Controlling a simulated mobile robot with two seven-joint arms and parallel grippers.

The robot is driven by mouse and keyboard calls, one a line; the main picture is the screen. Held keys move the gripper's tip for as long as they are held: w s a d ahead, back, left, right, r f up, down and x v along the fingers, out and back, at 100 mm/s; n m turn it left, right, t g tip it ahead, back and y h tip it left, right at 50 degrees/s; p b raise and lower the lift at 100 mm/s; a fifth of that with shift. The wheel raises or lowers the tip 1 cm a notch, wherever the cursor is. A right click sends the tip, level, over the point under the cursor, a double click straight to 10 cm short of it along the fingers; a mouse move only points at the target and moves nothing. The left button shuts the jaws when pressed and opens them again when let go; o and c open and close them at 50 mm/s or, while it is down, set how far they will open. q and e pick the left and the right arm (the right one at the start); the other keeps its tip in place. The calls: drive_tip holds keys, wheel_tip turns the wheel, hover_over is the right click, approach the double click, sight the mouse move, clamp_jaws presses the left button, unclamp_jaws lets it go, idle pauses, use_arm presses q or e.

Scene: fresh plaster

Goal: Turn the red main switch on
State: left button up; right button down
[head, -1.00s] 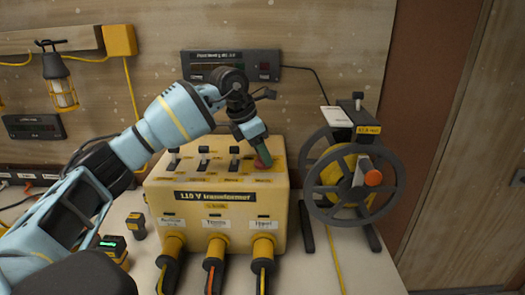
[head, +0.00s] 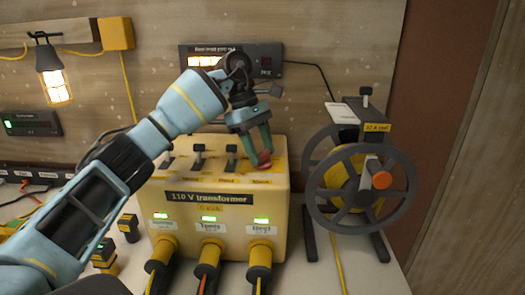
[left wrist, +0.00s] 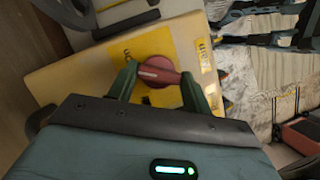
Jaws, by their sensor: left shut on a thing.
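The yellow 110 V transformer (head: 268,210) stands on the bench, with small green lights lit above its front sockets. The red main switch (head: 265,160) is a rotary knob on the right of its sloped top. My left gripper (head: 258,152) comes down from above and is shut on this knob. In the left wrist view the red main switch (left wrist: 158,72) lies between the two green fingers of my left gripper (left wrist: 158,85), its handle crosswise from finger to finger. My right gripper is out of view.
Several black levers (head: 199,155) stand left of the knob. A cable reel (head: 360,190) stands close on the right. Plugged cables (head: 209,275) hang at the transformer's front. A caged lamp (head: 54,80) glows on the wall, and a wall display (head: 207,61) is lit.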

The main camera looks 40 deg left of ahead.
use_arm(q)
drive_tip(key=shift+w+m+g, duration=0.1)
drive_tip(key=shift+m+g, duration=0.4)
drive_tip(key=shift+m, duration=0.7)
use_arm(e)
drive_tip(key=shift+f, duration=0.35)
use_arm(q)
drive_tip(key=shift+m, duration=0.3)
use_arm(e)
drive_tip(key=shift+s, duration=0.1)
use_arm(q)
drive_tip(key=o, duration=1)
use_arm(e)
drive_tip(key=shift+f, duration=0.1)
use_arm(q)
drive_tip(key=shift+p+v, duration=0.55)
drive_tip(key=shift+v, duration=3.35)
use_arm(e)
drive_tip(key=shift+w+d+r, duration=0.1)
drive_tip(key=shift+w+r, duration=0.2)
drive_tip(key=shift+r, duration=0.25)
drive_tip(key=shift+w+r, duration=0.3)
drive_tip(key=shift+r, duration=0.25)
use_arm(q)
drive_tip(key=shift+d, duration=0.1)
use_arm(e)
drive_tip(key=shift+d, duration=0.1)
